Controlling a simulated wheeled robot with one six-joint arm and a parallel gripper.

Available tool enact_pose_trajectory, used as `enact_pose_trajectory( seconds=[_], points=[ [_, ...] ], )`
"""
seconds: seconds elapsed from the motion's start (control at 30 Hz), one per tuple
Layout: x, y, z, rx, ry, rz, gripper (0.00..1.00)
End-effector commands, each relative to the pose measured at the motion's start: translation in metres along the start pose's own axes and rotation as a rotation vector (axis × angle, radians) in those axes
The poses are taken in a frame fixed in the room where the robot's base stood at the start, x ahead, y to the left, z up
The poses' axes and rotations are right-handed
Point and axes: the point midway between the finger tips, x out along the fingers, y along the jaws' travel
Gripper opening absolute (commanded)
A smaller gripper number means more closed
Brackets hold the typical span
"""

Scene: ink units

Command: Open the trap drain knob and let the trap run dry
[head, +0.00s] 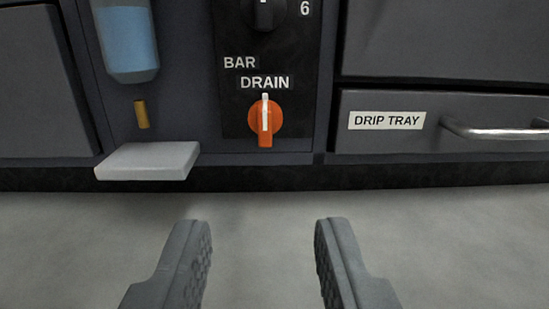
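The orange drain knob (265,122) sits on a dark panel under a "DRAIN" label, with its white pointer line upright. The trap (128,40) appears to be the clear vessel at the upper left, holding blue liquid; its top is cut off by the picture edge. A short brass-coloured outlet (141,114) is below it. My gripper (262,225) is open and empty, its two grey fingers apart in front of and below the knob, not touching it.
A pale ledge (148,161) juts out below the outlet. A black knob (266,12) is above, by "BAR" and "6". A drawer labelled "DRIP TRAY" (440,121) with a metal handle (495,130) is at right. The grey floor (265,270) is clear.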

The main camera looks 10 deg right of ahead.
Motion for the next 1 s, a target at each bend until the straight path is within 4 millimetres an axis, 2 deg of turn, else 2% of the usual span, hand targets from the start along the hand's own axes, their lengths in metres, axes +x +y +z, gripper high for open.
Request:
enact_pose_trajectory(
  seconds=[0.17, 0.8, 1.0],
  points=[
    [0.018, 0.000, -0.001, 0.001, 0.001, 0.002, 0.35],
    [0.130, 0.000, -0.001, 0.002, 0.001, 0.001, 0.35],
    [0.157, 0.000, 0.000, 0.001, 0.000, 0.001, 0.35]
  ],
)
